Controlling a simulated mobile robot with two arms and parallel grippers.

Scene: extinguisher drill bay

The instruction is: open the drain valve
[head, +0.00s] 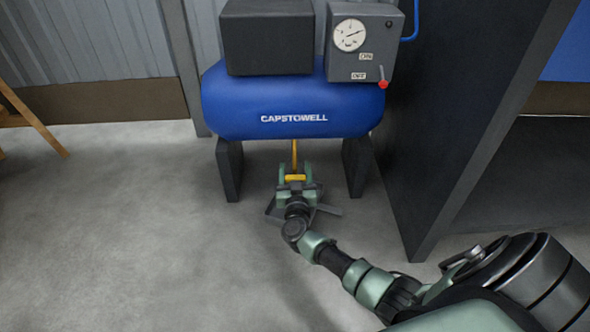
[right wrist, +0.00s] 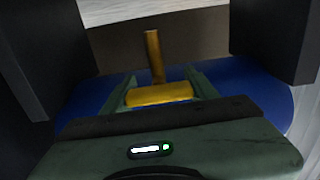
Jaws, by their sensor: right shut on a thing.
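The blue compressor tank (head: 290,105), lettered CAPSTOWELL, stands on dark legs. Under its middle a thin yellow drain pipe (head: 294,153) comes down to the yellow drain valve handle (head: 295,178). My right gripper (head: 295,174) is below the tank, shut on the yellow handle. In the right wrist view the yellow handle (right wrist: 160,94) lies crosswise between the two green fingers, with the yellow pipe (right wrist: 154,55) beyond it. How far the handle is turned I cannot tell. My left gripper is not in view.
The tank's dark legs (head: 229,169) and (head: 356,166) stand on either side of my right gripper. A control box (head: 375,65) with a gauge and a red-knobbed lever (head: 383,84) sits on top. A dark panel (head: 445,110) rises at right.

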